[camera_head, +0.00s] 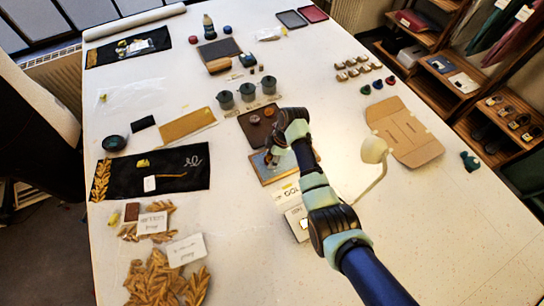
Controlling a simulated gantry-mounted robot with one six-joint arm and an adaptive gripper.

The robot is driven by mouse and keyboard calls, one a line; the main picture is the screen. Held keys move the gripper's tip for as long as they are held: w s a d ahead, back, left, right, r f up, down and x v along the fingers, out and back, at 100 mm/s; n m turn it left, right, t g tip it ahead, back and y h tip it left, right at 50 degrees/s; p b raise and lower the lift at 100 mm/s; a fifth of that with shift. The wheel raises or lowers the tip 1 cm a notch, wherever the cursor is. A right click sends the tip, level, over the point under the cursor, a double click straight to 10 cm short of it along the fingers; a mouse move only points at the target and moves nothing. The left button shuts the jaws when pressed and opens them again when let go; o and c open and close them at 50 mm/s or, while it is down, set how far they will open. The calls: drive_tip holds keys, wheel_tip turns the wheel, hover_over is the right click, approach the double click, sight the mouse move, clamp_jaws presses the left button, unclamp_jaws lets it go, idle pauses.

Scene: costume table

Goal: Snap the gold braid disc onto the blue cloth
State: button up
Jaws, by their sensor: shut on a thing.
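A blue-grey cloth patch (263,171) with a brown border lies flat at the middle of the table. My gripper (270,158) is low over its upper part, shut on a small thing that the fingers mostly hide. I cannot make out whether this is the gold braid disc, or whether it touches the cloth. Behind the gripper, a dark brown tray (246,130) holds a tan disc (254,119) and a reddish disc (268,112).
Grey cups (226,101) stand behind the brown tray. A lamp with a cream head (373,150) and a cardboard piece (405,132) are right of my arm. A black cloth with gold leaf embroidery (180,170) and gold leaf piles (155,280) lie left. The front right table is clear.

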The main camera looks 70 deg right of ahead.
drive_tip(key=shift+f+b, duration=0.45)
drive_tip(key=shift+f, duration=0.2)
idle(0.3)
drive_tip(key=o, duration=1.5)
drive_tip(key=shift+o, duration=0.2)
wheel_tip(320, 180, up, 8)
drive_tip(key=p, duration=0.7)
drive_tip(key=shift+r+p, duration=0.1)
drive_tip(key=shift+p, duration=0.2)
